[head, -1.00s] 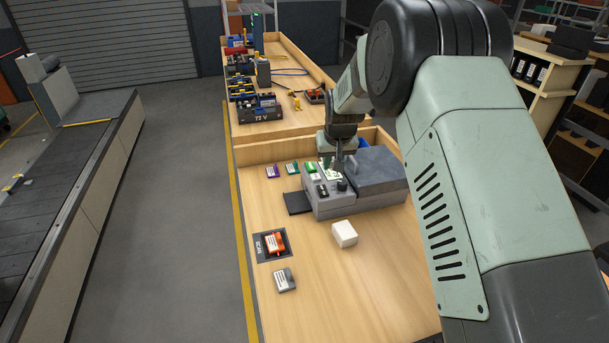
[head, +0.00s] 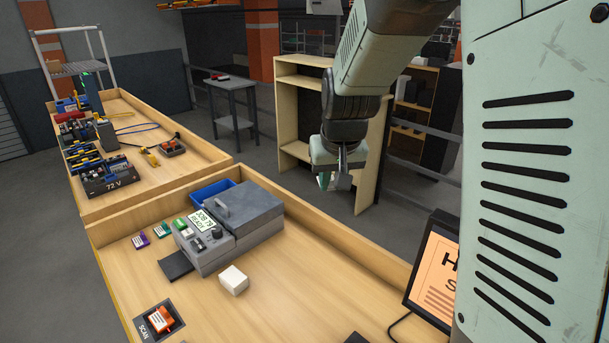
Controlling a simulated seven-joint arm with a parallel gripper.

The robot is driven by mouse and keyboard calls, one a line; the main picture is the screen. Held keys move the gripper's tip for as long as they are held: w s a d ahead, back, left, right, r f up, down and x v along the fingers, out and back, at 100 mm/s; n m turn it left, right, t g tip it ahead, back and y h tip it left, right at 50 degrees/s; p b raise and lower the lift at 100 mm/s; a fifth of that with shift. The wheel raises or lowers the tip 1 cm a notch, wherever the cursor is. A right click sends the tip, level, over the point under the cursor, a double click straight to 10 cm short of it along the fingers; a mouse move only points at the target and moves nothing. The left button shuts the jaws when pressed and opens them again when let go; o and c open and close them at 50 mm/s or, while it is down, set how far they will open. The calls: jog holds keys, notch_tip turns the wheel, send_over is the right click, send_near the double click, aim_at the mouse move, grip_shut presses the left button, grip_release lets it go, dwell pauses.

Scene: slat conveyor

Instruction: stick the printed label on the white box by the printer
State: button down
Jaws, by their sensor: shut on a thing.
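The white box (head: 233,280) sits on the wooden bench, just right of and in front of the grey printer (head: 240,225). The printer's screen (head: 203,221) reads "JOB 79 READY". My gripper (head: 334,182) points down, high up and to the right of the printer and box, well apart from both. It is shut on a small white and green piece (head: 324,180), which looks like the printed label. It is too small to read, and the fingers partly hide it.
Purple, dark green and bright green cartridges (head: 180,224) lie left of the printer. A blue bin (head: 211,191) is behind it. An orange item (head: 160,318) lies on the SCAN pad. A monitor (head: 436,274) stands at the right.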

jog(key=s+d+f, duration=0.1)
jog(key=s, duration=0.1)
jog(key=n+g+y, duration=0.1)
jog(key=n+y, duration=0.2)
jog(key=n, duration=0.5)
send_over(238, 280)
notch_tip(238, 280, down, 21)
jog(key=shift+s+d+f, duration=0.15)
jog(key=shift+f, duration=0.8)
jog(key=shift+s+d+f, duration=0.15)
jog(key=shift+d+f, duration=0.05)
jog(key=shift+f, duration=0.7)
jog(key=shift+s+d+f, duration=0.15)
jog(key=shift+f, duration=0.8)
jog(key=shift+f+g, duration=0.3)
jog(key=shift+f, duration=0.25)
jog(key=c, duration=0.5)
grip_release()
jog(key=shift+r, duration=0.15)
jog(key=shift+r, duration=3.45)
